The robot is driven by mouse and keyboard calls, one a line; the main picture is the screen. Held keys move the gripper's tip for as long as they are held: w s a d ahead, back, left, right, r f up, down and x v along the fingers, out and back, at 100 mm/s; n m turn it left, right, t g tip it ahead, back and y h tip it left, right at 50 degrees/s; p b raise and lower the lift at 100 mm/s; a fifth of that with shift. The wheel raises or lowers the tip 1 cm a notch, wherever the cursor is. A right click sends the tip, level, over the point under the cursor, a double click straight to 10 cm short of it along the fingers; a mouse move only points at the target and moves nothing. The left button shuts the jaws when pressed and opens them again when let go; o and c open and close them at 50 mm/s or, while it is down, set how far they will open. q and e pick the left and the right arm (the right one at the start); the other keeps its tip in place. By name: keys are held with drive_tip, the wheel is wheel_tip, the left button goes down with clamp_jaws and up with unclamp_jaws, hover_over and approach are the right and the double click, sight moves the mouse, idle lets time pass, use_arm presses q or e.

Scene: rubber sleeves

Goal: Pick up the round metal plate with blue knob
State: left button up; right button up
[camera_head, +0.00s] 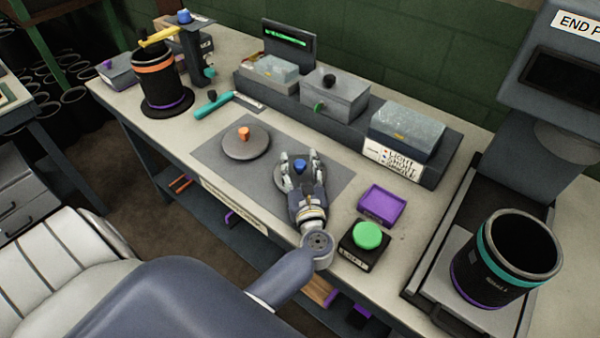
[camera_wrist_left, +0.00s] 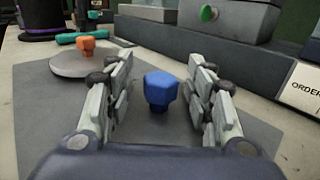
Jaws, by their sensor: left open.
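My left gripper (camera_head: 301,164) is open, with one finger on each side of the knob. I see a gap between the knob and each finger in the wrist view. A second round plate with an orange knob (camera_head: 246,146) lies on the mat to the left; it also shows in the left wrist view (camera_wrist_left: 80,61). My right gripper is not in view.
A purple tray (camera_head: 382,206) and a green button box (camera_head: 367,236) are right of my gripper. A bin rack (camera_head: 345,115) runs along the back. A black cylinder with teal band (camera_head: 508,258) stands at right. A teal-handled tool (camera_head: 213,105) lies behind the mat.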

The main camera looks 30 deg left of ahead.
use_arm(q)
clamp_jaws()
drive_tip(key=shift+r, duration=0.1)
